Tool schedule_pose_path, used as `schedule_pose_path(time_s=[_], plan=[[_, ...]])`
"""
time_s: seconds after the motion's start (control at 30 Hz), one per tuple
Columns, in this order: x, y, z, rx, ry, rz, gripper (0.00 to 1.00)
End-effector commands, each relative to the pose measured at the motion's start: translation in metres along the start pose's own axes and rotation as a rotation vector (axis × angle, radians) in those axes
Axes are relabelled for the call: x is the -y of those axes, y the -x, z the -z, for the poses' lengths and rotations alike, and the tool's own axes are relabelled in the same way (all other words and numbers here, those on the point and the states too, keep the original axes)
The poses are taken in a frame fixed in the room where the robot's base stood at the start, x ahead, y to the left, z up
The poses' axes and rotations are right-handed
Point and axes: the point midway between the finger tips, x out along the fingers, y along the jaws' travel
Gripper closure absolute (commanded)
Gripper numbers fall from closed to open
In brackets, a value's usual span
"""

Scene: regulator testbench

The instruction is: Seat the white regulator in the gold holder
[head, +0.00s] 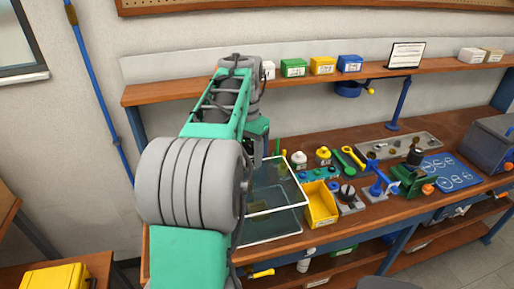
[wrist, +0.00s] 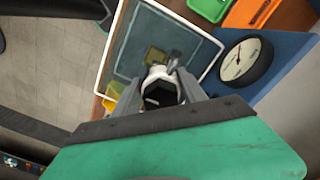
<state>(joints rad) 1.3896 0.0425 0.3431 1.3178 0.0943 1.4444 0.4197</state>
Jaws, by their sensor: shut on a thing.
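My gripper (wrist: 163,90) is shut on the white regulator (wrist: 157,73), seen from above in the wrist view as a white body with a dark opening between the fingers. The regulator is held over the glass tank (wrist: 208,73). A dull yellow block, seemingly the gold holder (wrist: 154,54), shows inside the tank, just beyond the regulator and apart from it in the picture. The block also shows dimly low in the tank in the head view (head: 260,214). In the head view my arm hides the fingers and the held regulator.
The white-rimmed tank (head: 262,240) stands at the bench's left end. A yellow bin (head: 320,205), small tools and fittings crowd the bench to its right. A round dial gauge (wrist: 245,58) sits right of the tank in the wrist view. A shelf (head: 160,93) runs along the wall behind.

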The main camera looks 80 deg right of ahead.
Motion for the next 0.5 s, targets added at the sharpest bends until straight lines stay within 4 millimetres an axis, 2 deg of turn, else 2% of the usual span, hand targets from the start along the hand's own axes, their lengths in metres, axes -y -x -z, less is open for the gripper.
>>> schedule_pose_path(time_s=[0.03,0.13,0.27,0.5], plan=[[-0.011,0.005,0.007,-0.001,-0.036,0.001,1.0],[-0.023,0.007,0.015,0.0,-0.077,0.001,1.0],[-0.025,0.002,0.016,0.0,-0.085,0.001,1.0],[-0.024,-0.02,0.016,0.0,-0.083,0.002,1.0]])
